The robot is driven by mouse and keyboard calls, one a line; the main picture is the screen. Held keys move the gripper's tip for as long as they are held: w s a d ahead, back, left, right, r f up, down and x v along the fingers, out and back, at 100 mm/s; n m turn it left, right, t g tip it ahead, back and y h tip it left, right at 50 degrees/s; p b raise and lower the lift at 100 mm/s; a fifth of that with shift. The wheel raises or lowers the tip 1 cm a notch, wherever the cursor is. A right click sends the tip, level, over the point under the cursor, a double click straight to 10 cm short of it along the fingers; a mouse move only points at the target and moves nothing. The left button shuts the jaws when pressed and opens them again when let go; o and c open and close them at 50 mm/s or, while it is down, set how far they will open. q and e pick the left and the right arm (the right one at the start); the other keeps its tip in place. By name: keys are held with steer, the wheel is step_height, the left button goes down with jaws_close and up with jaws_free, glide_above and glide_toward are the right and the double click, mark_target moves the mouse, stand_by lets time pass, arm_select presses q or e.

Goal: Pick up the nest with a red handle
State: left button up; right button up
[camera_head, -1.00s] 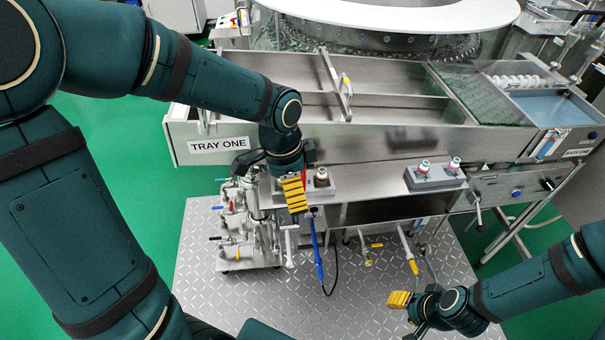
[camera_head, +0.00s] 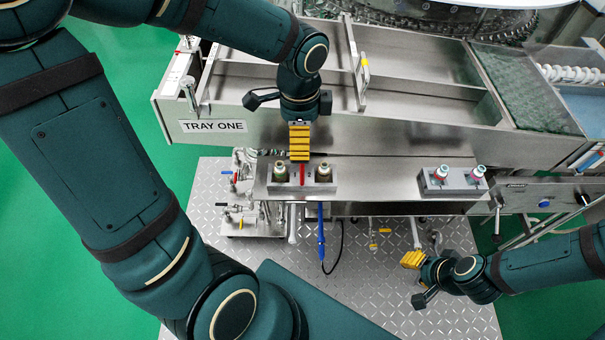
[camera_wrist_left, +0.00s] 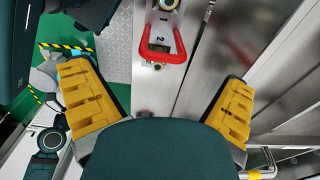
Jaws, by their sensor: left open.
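The nest with a red handle (camera_head: 302,187) is a small grey block on the steel ledge below the TRAY ONE panel, holding two capped vials. Its red handle stands in its middle between them. In the left wrist view the red handle (camera_wrist_left: 162,58) is at top centre, ahead of and between the fingers. My left gripper (camera_head: 299,142) is open and empty, just above and behind the nest, apart from the handle. It also shows in the left wrist view (camera_wrist_left: 158,80), with yellow pads wide apart. My right gripper (camera_head: 414,260) is low at the right, its opening unclear.
A second grey nest (camera_head: 452,183) with red-and-white-topped vials stands further right on the ledge. The steel TRAY ONE trough (camera_head: 225,125) rises behind the ledge. A blue tool (camera_head: 321,240) with a black cable hangs below. The ledge between the nests is clear.

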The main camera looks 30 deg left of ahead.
mark_target(302, 165)
arm_select(q)
steer(key=f, duration=0.2)
steer(key=shift+w+f, duration=0.2)
steer(key=shift+f, duration=0.1)
steer(key=shift+w+f+b, duration=0.1)
steer(key=shift+f+b, duration=0.25)
steer(key=shift+f, duration=2.4)
steer(key=c, duration=1.4)
